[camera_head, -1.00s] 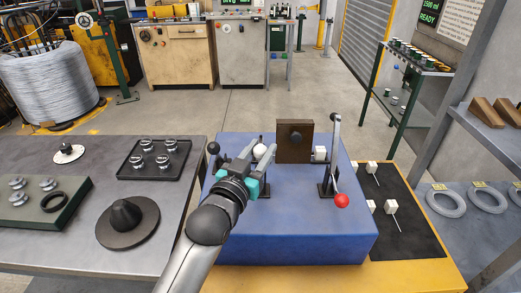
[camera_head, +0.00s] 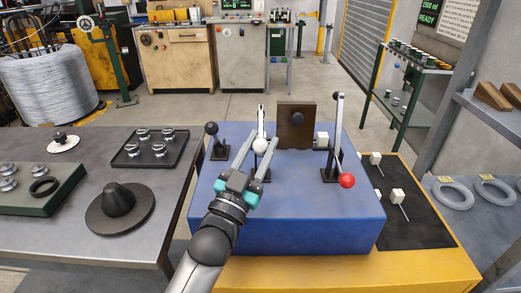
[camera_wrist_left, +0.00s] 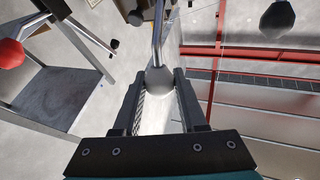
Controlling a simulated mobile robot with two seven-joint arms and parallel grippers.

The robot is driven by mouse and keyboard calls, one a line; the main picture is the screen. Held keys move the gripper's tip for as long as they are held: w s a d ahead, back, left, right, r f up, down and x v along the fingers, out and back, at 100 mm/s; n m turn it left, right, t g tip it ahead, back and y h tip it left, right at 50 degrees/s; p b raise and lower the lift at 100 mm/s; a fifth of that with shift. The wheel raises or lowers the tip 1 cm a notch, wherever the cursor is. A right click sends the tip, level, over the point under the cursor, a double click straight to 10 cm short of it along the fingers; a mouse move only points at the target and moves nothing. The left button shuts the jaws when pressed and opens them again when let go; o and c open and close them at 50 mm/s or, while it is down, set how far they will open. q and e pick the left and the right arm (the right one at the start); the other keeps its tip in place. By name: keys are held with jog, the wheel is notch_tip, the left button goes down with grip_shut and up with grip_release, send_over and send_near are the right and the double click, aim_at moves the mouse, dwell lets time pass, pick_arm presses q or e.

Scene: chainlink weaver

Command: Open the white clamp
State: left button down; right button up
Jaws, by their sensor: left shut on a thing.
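The white clamp (camera_head: 261,118) stands on the blue block, left of the brown plate. Its metal arm points upright, and its white ball knob (camera_head: 260,146) hangs at the near, lower end of the handle. My left gripper (camera_head: 260,143) comes from the front with one finger on each side of the white knob, shut on it. In the left wrist view the white knob (camera_wrist_left: 158,80) sits between the fingertips, with the metal lever running away from it. The clamp's base is partly hidden behind the fingers. My right gripper is not in view.
A red-knobbed clamp (camera_head: 346,181) stands upright at right on the blue block (camera_head: 300,205). A black-knobbed clamp (camera_head: 212,129) is close on the left. The brown plate (camera_head: 296,127) stands behind. The block's front top is clear.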

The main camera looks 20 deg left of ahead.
pick_arm(q)
jog(key=shift+s+d+f, duration=0.15)
jog(key=shift+s+f, duration=0.35)
jog(key=shift+f, duration=0.7)
jog(key=shift+s+d+f, duration=0.2)
jog(key=shift+s+f, duration=0.3)
jog(key=shift+f, duration=0.7)
jog(key=shift+s+d+f, duration=0.15)
jog(key=shift+s+f, duration=0.35)
jog(key=shift+f, duration=0.7)
jog(key=c, duration=0.5)
grip_release()
jog(key=shift+r, duration=0.15)
jog(key=v, duration=1.5)
jog(key=shift+s, duration=0.1)
